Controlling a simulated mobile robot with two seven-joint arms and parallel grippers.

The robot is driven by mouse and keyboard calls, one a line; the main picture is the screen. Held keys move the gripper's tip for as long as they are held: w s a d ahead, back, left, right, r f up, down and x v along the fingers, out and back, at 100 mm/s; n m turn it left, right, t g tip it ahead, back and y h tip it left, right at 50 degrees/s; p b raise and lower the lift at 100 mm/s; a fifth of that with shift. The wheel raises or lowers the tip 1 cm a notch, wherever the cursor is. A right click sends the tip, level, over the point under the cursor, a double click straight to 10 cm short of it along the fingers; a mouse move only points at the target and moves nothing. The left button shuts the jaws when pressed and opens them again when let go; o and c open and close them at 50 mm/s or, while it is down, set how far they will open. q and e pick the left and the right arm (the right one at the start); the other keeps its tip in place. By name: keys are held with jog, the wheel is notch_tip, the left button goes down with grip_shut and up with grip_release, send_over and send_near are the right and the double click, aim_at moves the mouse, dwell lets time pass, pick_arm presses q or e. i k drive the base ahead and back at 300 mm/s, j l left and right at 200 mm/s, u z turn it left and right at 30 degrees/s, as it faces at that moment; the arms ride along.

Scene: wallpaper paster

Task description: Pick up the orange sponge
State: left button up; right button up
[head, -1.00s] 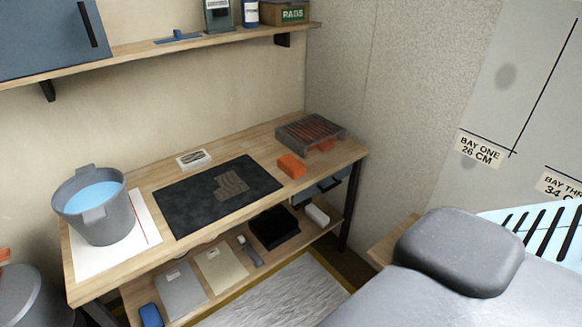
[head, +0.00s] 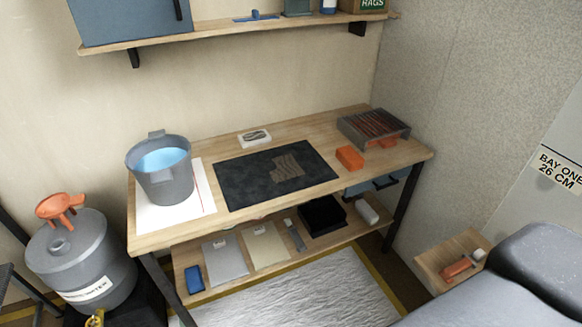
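The orange sponge (head: 349,157) is a small block lying on the right part of the wooden workbench (head: 236,227), between the black mat and the dark slatted rack. Nothing touches it from above. A grey part of my own body fills the lower right corner. Neither of my grippers shows in the head view.
A grey bucket of water (head: 163,187) stands on a white sheet at the bench's left. A black mat (head: 240,191) with a patterned piece lies mid-bench. The slatted rack (head: 374,126) is right of the sponge. A shelf (head: 220,37) hangs above; a grey drum (head: 78,258) stands left.

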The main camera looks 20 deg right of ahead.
aim_at(350, 159)
jog(key=i+l+z, duration=0.65)
jog(key=i+l, duration=0.25)
jog(key=i, duration=0.1)
